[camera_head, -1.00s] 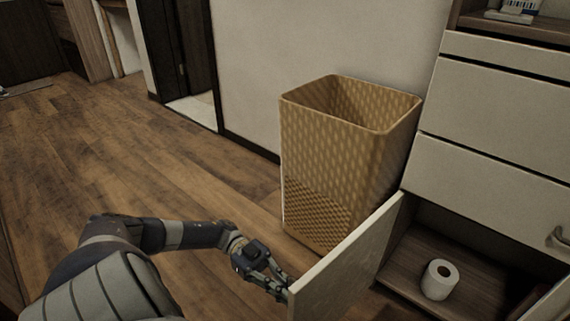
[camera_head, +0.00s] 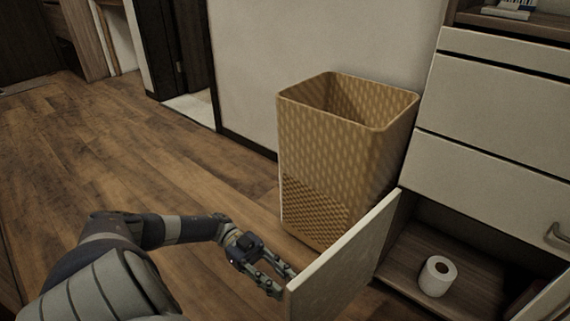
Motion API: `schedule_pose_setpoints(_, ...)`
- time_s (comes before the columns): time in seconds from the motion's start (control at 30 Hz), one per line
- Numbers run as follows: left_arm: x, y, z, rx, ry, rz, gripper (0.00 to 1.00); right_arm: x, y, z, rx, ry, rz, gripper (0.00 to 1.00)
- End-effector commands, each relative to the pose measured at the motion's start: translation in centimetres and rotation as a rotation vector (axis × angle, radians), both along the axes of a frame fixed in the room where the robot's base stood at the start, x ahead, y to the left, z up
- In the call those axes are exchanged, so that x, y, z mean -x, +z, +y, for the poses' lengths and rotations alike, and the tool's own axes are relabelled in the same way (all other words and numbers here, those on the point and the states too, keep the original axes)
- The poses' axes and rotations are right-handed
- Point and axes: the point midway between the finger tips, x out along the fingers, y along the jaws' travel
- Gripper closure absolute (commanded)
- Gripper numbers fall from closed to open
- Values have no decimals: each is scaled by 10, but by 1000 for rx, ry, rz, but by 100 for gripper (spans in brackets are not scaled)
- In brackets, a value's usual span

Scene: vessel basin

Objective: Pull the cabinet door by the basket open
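The cabinet door (camera_head: 345,258) stands swung out from the cabinet, with its hinged side near the basket. The tall tan woven basket (camera_head: 340,160) stands behind the door, against the wall. My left gripper (camera_head: 284,281) is at the door's free edge, on the basket side, with its fingers spread a little apart. The fingertips are close to the edge, and I cannot tell whether they touch it. My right gripper is not in view.
The open cabinet compartment (camera_head: 408,262) holds a toilet paper roll (camera_head: 437,276). Closed drawers (camera_head: 490,110) are above it, and a metal handle (camera_head: 558,236) shows at the right edge. The wooden floor (camera_head: 130,160) at the left is clear.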

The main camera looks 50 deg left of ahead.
Motion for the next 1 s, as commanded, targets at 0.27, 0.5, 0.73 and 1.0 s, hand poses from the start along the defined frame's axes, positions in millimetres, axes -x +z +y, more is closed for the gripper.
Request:
schedule_pose_setpoints(0.27,-1,0,39,-1,3,-3,72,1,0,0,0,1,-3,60)
schedule_pose_setpoints(0.5,0,0,53,0,1,-2,72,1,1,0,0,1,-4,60)
schedule_pose_setpoints(0.73,1,0,55,0,1,-1,72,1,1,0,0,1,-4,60)
schedule_pose_setpoints(1.0,1,0,55,0,1,-1,72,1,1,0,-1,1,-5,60)
